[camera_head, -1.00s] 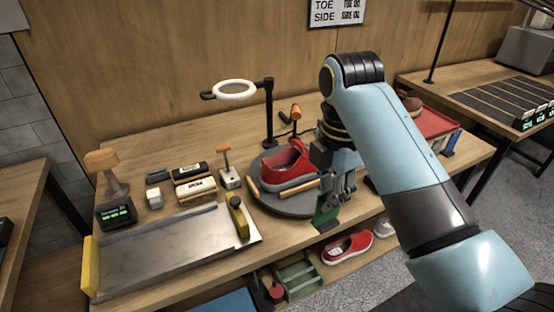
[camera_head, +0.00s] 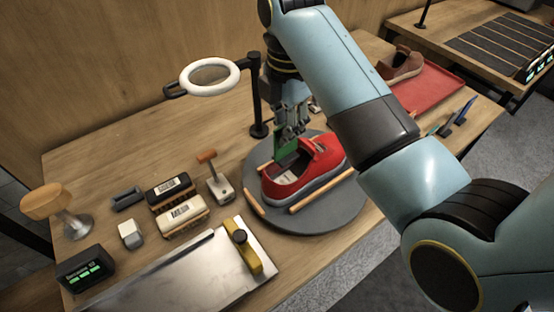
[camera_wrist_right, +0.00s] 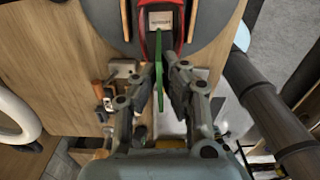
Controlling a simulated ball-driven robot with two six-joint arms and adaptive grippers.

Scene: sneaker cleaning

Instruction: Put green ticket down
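In the right wrist view the ticket (camera_wrist_right: 159,62) is a thin green strip between the two fingers (camera_wrist_right: 161,72), partly over the sneaker (camera_wrist_right: 149,35). The sneaker sits on a dark round turntable (camera_head: 346,208). Whether the ticket touches the sneaker I cannot tell. My left gripper is not in view.
A white ring lamp (camera_head: 209,77) on a black post (camera_head: 256,95) stands left of my right arm. Wooden bars (camera_head: 322,192) lie on the turntable. A red tray (camera_head: 430,88) is behind right.

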